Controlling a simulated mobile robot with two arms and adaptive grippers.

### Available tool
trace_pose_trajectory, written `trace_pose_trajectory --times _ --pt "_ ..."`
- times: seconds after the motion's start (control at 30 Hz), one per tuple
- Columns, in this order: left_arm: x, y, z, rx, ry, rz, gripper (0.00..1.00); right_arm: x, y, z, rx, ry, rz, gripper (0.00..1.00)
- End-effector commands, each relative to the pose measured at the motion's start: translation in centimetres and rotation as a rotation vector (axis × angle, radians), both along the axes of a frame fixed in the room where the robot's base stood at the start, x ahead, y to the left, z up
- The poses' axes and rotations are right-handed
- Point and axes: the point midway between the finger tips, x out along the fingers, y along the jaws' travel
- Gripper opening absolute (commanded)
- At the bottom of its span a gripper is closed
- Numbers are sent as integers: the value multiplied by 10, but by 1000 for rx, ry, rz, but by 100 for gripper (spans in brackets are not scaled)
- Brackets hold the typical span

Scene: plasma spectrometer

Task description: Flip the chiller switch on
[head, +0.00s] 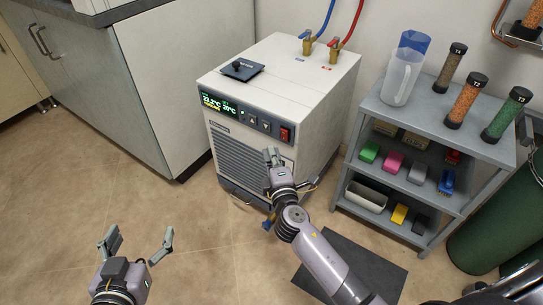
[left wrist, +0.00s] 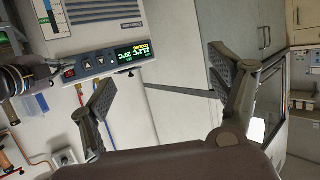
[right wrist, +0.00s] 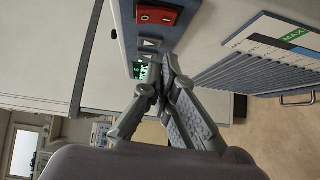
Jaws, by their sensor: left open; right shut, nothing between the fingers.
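The chiller (head: 282,95) is a white box on the floor against the wall, with a lit display (head: 219,104) reading about 23.2°C and 20°C. Its red rocker switch (head: 285,134) is at the right end of the front panel; in the right wrist view the red switch (right wrist: 157,15) is at the top. My right gripper (head: 272,156) is shut and empty, just below and in front of the switch, apart from it as far as I can tell. My left gripper (head: 138,240) is open and empty over the floor; its fingers (left wrist: 163,85) are spread wide in the left wrist view.
A grey shelf cart (head: 440,125) with a pitcher (head: 402,77), tubes and coloured boxes stands right of the chiller. A green cylinder (head: 497,215) is at far right. A cabinet (head: 120,85) stands left. Blue and red hoses rise behind the chiller. The left floor is clear.

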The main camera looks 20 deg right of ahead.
Motion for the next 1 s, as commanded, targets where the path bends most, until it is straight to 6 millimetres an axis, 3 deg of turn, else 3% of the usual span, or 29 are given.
trace_pose_trajectory --times 0.43,0.7,1.0 --pt "4 -2 7 -12 -45 -3 82 -54 5 -7 -1 3 -1 0" --pt "11 -7 26 -38 -149 -10 82 -91 9 -10 -1 2 -1 0" --pt "12 -8 32 -45 -179 -11 82 -98 10 -10 -1 0 -1 0"
